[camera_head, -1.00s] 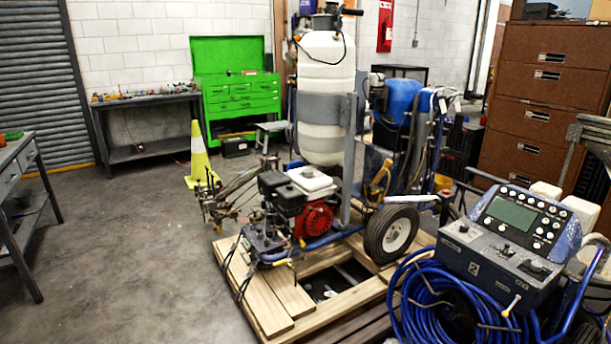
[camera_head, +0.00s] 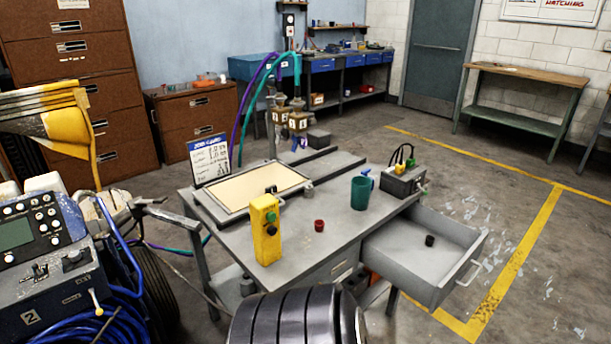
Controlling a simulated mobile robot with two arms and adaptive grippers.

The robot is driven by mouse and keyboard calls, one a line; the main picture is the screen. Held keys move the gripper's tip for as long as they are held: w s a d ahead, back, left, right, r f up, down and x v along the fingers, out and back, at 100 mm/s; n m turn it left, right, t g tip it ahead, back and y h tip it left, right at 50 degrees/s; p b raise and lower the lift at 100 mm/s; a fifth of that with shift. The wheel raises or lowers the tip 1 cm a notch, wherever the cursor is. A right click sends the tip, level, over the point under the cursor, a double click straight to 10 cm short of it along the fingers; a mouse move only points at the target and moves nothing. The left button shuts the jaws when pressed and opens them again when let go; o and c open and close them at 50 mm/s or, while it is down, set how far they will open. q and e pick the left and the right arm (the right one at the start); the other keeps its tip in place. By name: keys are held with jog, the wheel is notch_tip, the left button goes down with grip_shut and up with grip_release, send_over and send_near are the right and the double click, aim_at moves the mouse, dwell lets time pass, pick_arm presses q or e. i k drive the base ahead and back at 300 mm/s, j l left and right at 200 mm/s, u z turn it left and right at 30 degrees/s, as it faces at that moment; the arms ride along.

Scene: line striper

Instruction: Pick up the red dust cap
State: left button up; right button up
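A small red cap (camera_head: 319,225), which looks like the red dust cap, sits on the grey metal table (camera_head: 345,240). It is near the table's front edge, between a yellow control box (camera_head: 265,230) and a green mug (camera_head: 361,193). Nothing touches it that I can see. Neither of my grippers is in view, so how far they are from the cap cannot be told.
The table's drawer (camera_head: 400,275) stands open at right with a small black piece (camera_head: 430,240) inside. A framed pale panel (camera_head: 250,190), a job card (camera_head: 209,158) and a grey box (camera_head: 404,180) are on the table. The striper's control console (camera_head: 45,250) stands at left.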

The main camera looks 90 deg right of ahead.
aim_at(319, 226)
jog(key=z, duration=2.25)
